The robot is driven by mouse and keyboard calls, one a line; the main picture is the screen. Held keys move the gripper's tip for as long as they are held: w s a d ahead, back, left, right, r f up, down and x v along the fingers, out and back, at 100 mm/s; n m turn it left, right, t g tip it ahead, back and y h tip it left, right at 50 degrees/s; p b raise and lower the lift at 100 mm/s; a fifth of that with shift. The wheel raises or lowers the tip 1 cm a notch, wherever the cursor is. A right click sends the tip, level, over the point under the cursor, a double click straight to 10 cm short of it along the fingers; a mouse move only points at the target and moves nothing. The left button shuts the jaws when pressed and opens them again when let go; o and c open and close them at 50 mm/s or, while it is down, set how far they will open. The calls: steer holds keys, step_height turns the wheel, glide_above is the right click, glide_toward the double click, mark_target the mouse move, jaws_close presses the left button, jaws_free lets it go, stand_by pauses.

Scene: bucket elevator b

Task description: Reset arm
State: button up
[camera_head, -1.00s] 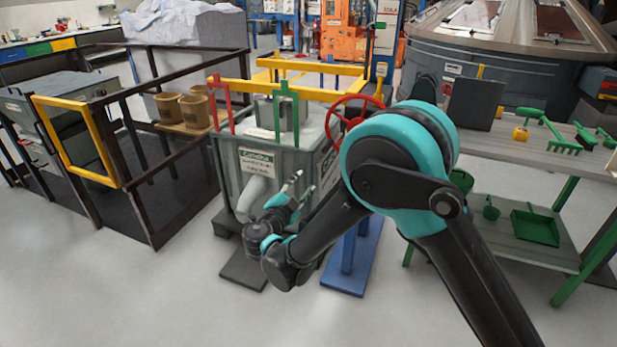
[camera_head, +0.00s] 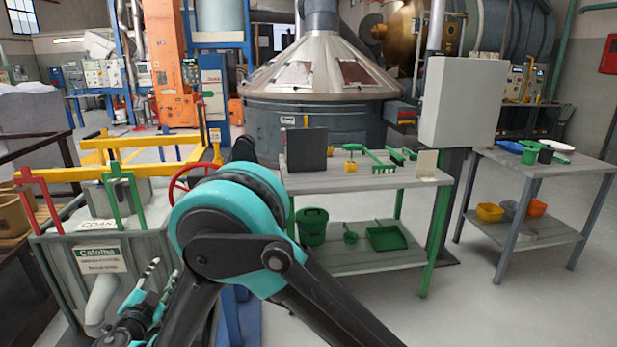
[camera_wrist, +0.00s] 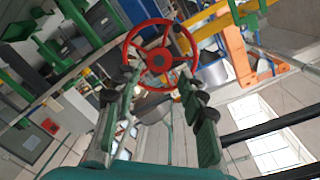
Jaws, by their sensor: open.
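My gripper (camera_head: 149,286) is at the lower left in the head view, in front of the grey bucket elevator bin (camera_head: 142,250). In the wrist view my gripper (camera_wrist: 158,92) shows two separate green-padded fingers with nothing held between them. The red handwheel (camera_wrist: 159,60) appears beyond the fingertips in that view, apart from them as far as I can tell. In the head view the handwheel (camera_head: 181,186) is partly hidden behind my teal and black arm. The arm is bent, with its elbow in the lower middle of the picture.
A grey bench (camera_head: 440,181) with green tools stands to the right of my arm. A green bucket (camera_head: 313,226) and dustpan (camera_head: 386,237) sit on its lower shelf. Another table (camera_head: 590,167) is farther right. The floor at the lower right is clear.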

steer(key=w+d+n+g+h, duration=0.1)
steer(key=w+d+g+h, duration=0.25)
steer(key=w+d, duration=1.3)
steer(key=w+d+f+n+g+h, duration=0.1)
steer(key=d+g+h, duration=0.1)
steer(key=d, duration=0.9)
steer(key=w+d+n+g+h, duration=0.1)
steer(key=d+g, duration=0.1)
steer(key=d, duration=0.8)
steer(key=s+d+f+n+g, duration=0.15)
steer(key=s+d, duration=0.25)
steer(key=d, duration=0.6)
steer(key=s+d+f+g, duration=0.2)
steer(key=s+d+g, duration=0.1)
steer(key=d, duration=0.6)
steer(key=s+d+f+n+y, duration=0.1)
steer(key=s+d, duration=0.2)
steer(key=s, duration=0.3)
steer(key=s+d+f+n+g+y, duration=0.1)
steer(key=s+d+f+y, duration=0.1)
steer(key=s+d, duration=0.2)
steer(key=s, duration=0.2)
steer(key=shift+s+d, duration=0.2)
steer(key=shift+s, duration=0.2)
steer(key=shift+w+f+y, duration=0.1)
steer(key=shift+y, duration=0.15)
